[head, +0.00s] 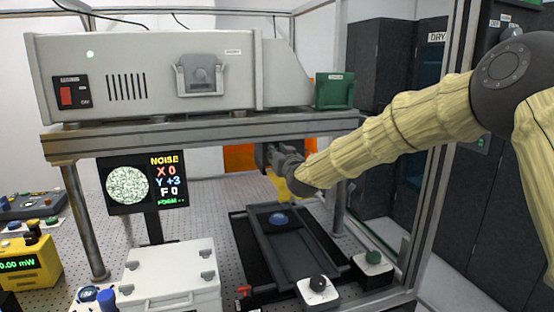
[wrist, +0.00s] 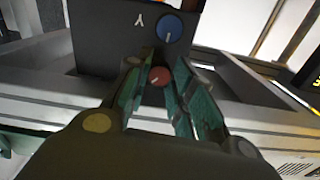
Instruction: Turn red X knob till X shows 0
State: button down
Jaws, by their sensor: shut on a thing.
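The red X knob (wrist: 160,77) sits between the fingertips of my gripper (wrist: 157,84) in the wrist view, with its pale pointer mark tilted. My gripper is shut on it. In the head view my gripper (head: 284,163) reaches under the instrument's shelf and hides the red knob. The screen (head: 148,182) reads NOISE, X 0, Y +3, F 0, beside a round speckled picture. The blue Y knob (wrist: 170,27) stands just beyond the red knob on the same dark panel (wrist: 110,30).
The grey instrument housing (head: 140,75) sits on a metal shelf (head: 210,134) above my gripper. A shelf post (head: 84,225) stands at the left. A dark frame (head: 290,255) with a blue disc, and a white case (head: 170,275), lie below.

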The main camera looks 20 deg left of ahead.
jog(key=c, duration=1.2)
grip_release()
jog(key=shift+s, duration=0.1)
jog(key=v, duration=1.2)
dwell(0.6)
